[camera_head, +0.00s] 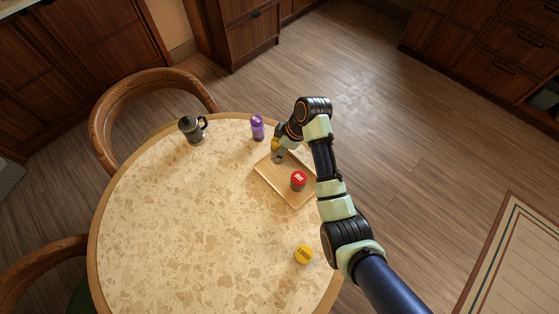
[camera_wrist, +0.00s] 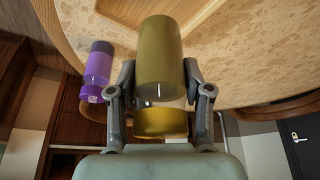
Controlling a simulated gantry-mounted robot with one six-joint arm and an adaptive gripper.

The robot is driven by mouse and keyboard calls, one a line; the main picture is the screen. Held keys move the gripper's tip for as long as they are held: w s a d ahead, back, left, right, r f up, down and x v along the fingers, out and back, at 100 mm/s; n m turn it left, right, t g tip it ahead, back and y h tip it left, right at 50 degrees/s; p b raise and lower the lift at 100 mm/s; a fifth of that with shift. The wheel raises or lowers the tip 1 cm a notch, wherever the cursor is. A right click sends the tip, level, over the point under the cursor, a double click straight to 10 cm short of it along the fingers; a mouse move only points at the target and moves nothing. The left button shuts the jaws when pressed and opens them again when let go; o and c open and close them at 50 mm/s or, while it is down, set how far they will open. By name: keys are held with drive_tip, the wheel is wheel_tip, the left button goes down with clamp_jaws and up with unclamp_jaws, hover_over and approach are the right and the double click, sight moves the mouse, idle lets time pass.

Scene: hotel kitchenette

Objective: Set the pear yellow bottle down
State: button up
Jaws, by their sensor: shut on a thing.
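The pear yellow bottle (camera_wrist: 160,60) is held between the two fingers of my gripper (camera_wrist: 161,95), which is shut on it in the wrist view. In the head view my gripper (camera_head: 279,152) is over the upper left part of a wooden tray (camera_head: 270,182). Only a small yellow part of the bottle (camera_head: 274,144) shows there, beside the fingers. I cannot tell whether the bottle touches the tray or hangs above it.
A red-lidded jar (camera_head: 298,181) stands on the tray. A purple bottle (camera_head: 257,128) stands left of the tray, with a moka pot (camera_head: 192,129) farther left. A yellow-lidded jar (camera_head: 303,254) stands near the table's lower right edge. The table's (camera_head: 180,220) middle is clear.

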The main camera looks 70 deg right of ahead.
drive_tip(key=shift+f+b, duration=0.75)
drive_tip(key=shift+f, duration=2.5)
drive_tip(key=shift+d, duration=0.1)
drive_tip(key=shift+f, duration=0.2)
drive_tip(key=o, duration=1.3)
drive_tip(key=p+v, duration=0.3)
drive_tip(key=v, duration=0.9)
drive_tip(key=shift+r, duration=0.2)
